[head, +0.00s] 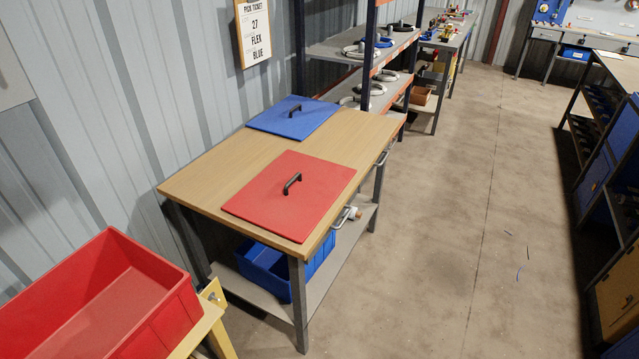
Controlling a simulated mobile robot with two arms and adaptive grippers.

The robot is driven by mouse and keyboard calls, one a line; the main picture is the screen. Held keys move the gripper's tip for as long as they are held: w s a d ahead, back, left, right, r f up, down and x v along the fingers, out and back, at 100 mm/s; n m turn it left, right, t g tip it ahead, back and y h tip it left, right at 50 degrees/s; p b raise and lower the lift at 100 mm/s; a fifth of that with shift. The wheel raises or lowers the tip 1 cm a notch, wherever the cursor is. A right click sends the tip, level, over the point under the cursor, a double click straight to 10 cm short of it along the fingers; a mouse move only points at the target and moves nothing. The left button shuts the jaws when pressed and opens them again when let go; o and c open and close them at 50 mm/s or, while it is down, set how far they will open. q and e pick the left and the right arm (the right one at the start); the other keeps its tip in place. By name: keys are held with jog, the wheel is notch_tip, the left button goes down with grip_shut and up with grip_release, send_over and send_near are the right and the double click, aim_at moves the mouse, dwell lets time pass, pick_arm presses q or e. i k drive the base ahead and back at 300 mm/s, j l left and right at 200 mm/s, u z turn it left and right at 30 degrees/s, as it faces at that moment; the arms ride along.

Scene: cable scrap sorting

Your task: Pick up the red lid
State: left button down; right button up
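The red lid (262,207) is a flat square panel with a black handle (292,183) standing up from its middle. It lies flat on the near part of the wooden tabletop (205,180). A blue lid (275,121) with a similar black handle lies behind it, near the far end of the same table. Neither of my grippers shows in the head view.
An empty red bin (155,325) stands on a yellow-legged stand at the lower left. A blue bin (264,262) sits on the table's lower shelf. A wall sign (254,30) reads "27 FLEX BLUE". Open floor (435,235) lies right of the table.

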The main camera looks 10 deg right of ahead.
aim_at(289, 198)
jog(key=z, duration=0.25)
jog(key=i+l+u, duration=0.1)
jog(key=u, duration=0.25)
jog(key=l+u, duration=0.2)
jog(key=u, duration=0.15)
jog(key=i+l+u, duration=0.2)
jog(key=l+u, duration=0.15)
jog(key=l, duration=0.85)
jog(key=l+u, duration=0.35)
jog(key=l, duration=0.85)
